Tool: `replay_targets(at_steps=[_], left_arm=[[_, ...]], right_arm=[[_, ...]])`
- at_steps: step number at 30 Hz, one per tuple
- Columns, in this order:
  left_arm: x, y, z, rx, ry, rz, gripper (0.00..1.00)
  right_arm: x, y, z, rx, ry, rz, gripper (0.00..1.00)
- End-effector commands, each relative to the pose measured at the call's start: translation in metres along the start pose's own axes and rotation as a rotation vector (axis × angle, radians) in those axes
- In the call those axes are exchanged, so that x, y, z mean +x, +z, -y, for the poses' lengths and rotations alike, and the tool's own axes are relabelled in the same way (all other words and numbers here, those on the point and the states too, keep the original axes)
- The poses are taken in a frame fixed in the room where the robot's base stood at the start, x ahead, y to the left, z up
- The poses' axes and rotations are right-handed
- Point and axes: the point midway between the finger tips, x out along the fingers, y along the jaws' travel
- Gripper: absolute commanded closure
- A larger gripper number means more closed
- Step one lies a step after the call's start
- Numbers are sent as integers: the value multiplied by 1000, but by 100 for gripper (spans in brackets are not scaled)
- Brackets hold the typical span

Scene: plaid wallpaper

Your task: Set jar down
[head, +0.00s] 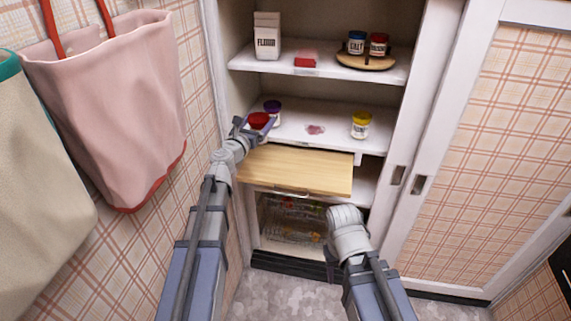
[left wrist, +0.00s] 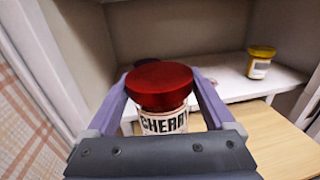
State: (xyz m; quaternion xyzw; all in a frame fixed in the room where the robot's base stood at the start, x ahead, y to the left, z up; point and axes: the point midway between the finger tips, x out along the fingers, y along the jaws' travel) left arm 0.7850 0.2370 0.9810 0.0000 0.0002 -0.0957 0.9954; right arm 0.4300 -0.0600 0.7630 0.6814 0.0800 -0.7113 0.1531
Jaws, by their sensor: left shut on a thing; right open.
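A jar with a red lid (head: 259,120), labelled CHERRY in the left wrist view (left wrist: 162,122), is between the fingers of my left gripper (head: 256,127). The gripper is shut on it, and the jar looks upright. It is at the left end of the middle shelf (head: 335,143); I cannot tell whether its base touches the shelf. A purple-lidded jar (head: 273,106) stands just behind it. A yellow-lidded jar (head: 361,125) stands at the shelf's right; it also shows in the left wrist view (left wrist: 259,64). My right gripper (head: 331,268) is low, open and mostly hidden by its arm.
A red stain (head: 316,130) marks the middle shelf between the jars. A wooden board (head: 295,171) juts out below it, above a wire basket (head: 291,222). The upper shelf holds a flour carton (head: 267,36), a red box and two jars on a round board (head: 365,62). Bags hang at left.

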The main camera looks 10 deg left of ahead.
Motion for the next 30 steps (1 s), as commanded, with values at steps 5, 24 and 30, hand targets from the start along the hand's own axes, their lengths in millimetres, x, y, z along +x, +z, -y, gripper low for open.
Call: replay_targets(at_steps=[5, 24, 30], left_arm=[[0, -19, 0, 0, 0, 0, 92], [0, -71, 0, 0, 0, 0, 92], [0, -96, 0, 0, 0, 0, 92]], right_arm=[[18, -1, 2, 0, 0, 0, 50], [70, -4, 7, 0, 0, 0, 50], [95, -6, 9, 0, 0, 0, 50]])
